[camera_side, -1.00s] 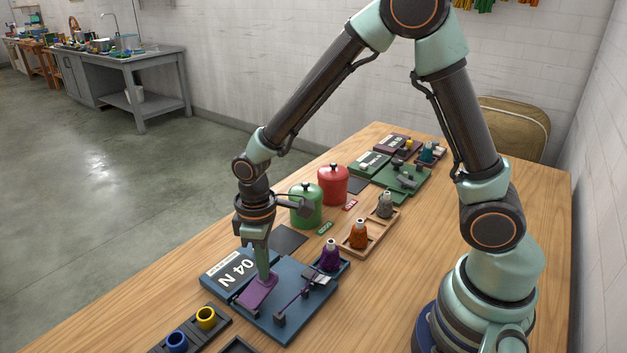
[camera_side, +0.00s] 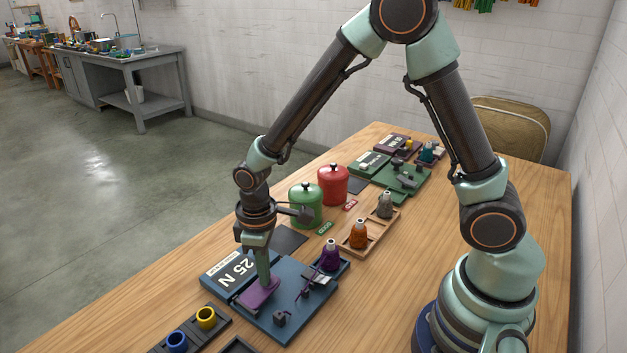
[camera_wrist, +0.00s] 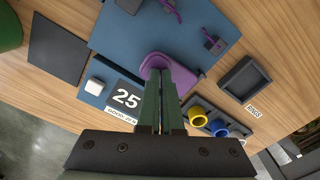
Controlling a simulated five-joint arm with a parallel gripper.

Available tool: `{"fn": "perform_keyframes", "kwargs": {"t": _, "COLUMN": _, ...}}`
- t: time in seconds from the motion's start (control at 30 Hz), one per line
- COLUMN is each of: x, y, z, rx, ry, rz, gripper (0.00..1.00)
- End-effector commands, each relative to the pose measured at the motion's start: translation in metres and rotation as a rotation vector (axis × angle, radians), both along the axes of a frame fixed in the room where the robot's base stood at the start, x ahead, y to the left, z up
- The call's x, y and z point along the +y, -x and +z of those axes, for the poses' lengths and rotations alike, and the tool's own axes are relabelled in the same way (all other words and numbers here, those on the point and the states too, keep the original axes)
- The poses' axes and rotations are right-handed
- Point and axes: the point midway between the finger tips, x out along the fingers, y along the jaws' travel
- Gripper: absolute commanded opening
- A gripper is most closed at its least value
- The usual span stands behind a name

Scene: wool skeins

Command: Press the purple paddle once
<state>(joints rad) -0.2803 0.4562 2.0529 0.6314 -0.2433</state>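The purple paddle (camera_side: 258,297) is a flat plate on the blue tester base (camera_side: 290,330). It also shows in the wrist view (camera_wrist: 192,79). My gripper (camera_side: 265,283) points down with its fingertips on the paddle, and its fingers are shut together with nothing between them. The display beside the paddle (camera_side: 235,269) reads "25 N". It also shows in the wrist view (camera_wrist: 127,98). Purple yarn (camera_side: 305,294) hangs in loose, separate ends at the clamps on the base. My fingers hide part of the paddle.
A purple cone (camera_side: 330,256) stands behind the base. An orange cone (camera_side: 358,236) and a grey cone stand in a wooden tray. Green (camera_side: 304,209) and red (camera_side: 332,185) lidded pots stand farther back. Yellow (camera_side: 206,316) and blue (camera_side: 177,341) rings sit in a dark holder at front left.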

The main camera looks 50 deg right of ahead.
Motion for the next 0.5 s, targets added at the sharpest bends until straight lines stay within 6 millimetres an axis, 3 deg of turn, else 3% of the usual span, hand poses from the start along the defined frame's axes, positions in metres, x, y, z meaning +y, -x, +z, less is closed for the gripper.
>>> {"fn": "perform_keyframes", "kwargs": {"t": 0.5, "x": 0.0, "y": 0.0, "z": 0.038, "rx": -0.001, "ry": 0.0, "rz": 0.0, "gripper": 0.0}}
